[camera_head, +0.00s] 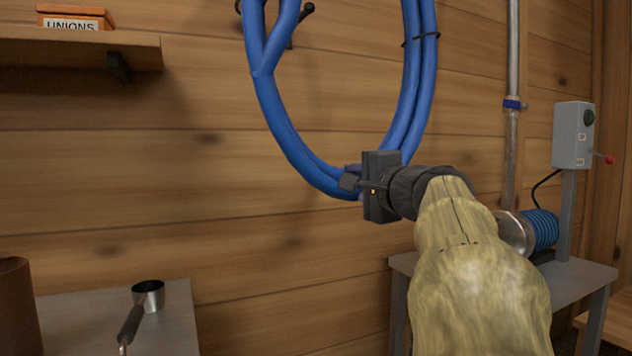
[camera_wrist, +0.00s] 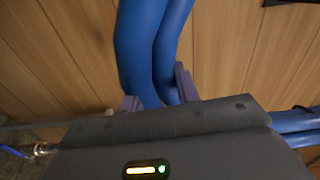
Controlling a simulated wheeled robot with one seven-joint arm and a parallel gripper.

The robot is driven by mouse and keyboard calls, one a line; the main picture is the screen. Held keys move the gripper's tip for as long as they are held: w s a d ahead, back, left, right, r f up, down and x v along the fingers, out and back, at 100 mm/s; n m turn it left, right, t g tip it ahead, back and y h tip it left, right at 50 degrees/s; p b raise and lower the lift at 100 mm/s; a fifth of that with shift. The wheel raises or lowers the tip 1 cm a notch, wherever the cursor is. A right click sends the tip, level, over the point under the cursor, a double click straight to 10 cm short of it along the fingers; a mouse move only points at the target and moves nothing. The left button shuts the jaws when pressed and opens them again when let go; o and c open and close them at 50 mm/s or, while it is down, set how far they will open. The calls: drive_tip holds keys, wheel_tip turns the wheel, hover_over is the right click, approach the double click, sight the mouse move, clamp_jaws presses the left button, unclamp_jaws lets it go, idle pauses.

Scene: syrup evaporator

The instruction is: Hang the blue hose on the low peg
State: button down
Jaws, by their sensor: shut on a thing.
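The blue hose (camera_head: 290,140) is a coil of several strands hanging in front of the plank wall, its top cut off by the picture's upper edge. Dark ties bind it at the sides. My gripper (camera_head: 355,185) is shut on the bottom right of the coil. In the wrist view the hose (camera_wrist: 150,45) passes between the two fingers of my gripper (camera_wrist: 157,95). A dark peg (camera_head: 306,9) with a rounded end sticks out of the wall behind the coil's upper left. I cannot tell if the hose rests on it, nor whether it is the low peg.
A wooden shelf (camera_head: 80,48) with an orange box (camera_head: 75,17) marked UNIONS is at upper left. A metal dipper (camera_head: 148,295) lies on a grey table (camera_head: 75,325) at lower left. A grey control box (camera_head: 573,135) and a bench (camera_head: 575,280) stand right. A pipe (camera_head: 512,150) runs down the wall.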

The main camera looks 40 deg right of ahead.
wheel_tip(320, 180, down, 17)
drive_tip(key=b, duration=1)
drive_tip(key=shift+r, duration=0.15)
drive_tip(key=shift+b+x, duration=0.3)
drive_tip(key=shift+x, duration=1.95)
drive_tip(key=shift+d, duration=0.1)
